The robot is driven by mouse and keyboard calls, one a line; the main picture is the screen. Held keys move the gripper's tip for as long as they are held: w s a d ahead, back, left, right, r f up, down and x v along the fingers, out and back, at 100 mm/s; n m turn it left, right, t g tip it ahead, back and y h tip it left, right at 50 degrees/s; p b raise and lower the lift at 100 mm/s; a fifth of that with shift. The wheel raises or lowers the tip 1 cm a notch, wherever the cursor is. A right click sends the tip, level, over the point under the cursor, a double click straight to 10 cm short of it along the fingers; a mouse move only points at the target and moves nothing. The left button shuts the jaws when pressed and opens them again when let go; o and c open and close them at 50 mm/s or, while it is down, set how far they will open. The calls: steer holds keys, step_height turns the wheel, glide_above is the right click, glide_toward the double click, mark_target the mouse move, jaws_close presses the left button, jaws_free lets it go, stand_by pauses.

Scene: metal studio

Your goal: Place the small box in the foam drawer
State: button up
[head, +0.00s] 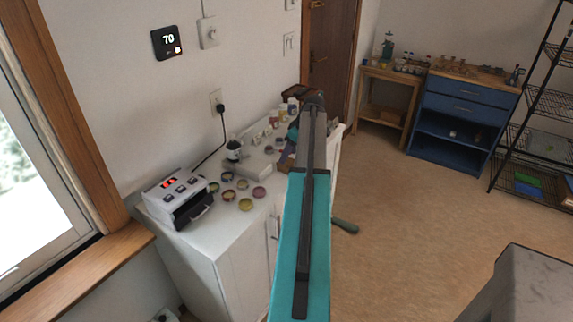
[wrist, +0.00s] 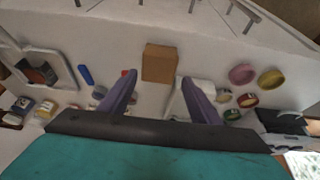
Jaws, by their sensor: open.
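The small box (wrist: 159,63) is a plain brown block on the white counter in the wrist view. In the head view my arm hides it. My gripper (wrist: 158,84) is open, with its two purple fingers spread toward the near side of the box, one to each side. I cannot tell how high the fingertips are above the counter. In the head view a bit of purple finger shows beside my teal arm. No open drawer with foam is recognisable. The white cabinet (head: 242,262) under the counter shows front handles.
Round colored tins (head: 245,204) and a white device with a red display (head: 176,188) crowd the counter's near end. A white tray (wrist: 62,53) with a dark and red item lies left of the box. A blue drawer cabinet (head: 462,107) and wire shelf stand at the far right.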

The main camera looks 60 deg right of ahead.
mark_target(287, 162)
steer(key=shift+w+f, duration=0.1)
steer(key=shift+f, duration=0.25)
steer(key=shift+s+p+x, duration=0.2)
steer(key=shift+p+x, duration=1)
steer(key=shift+x, duration=1.4)
steer(key=shift+d+f, duration=0.1)
steer(key=shift+d, duration=0.05)
steer(key=c, duration=0.9)
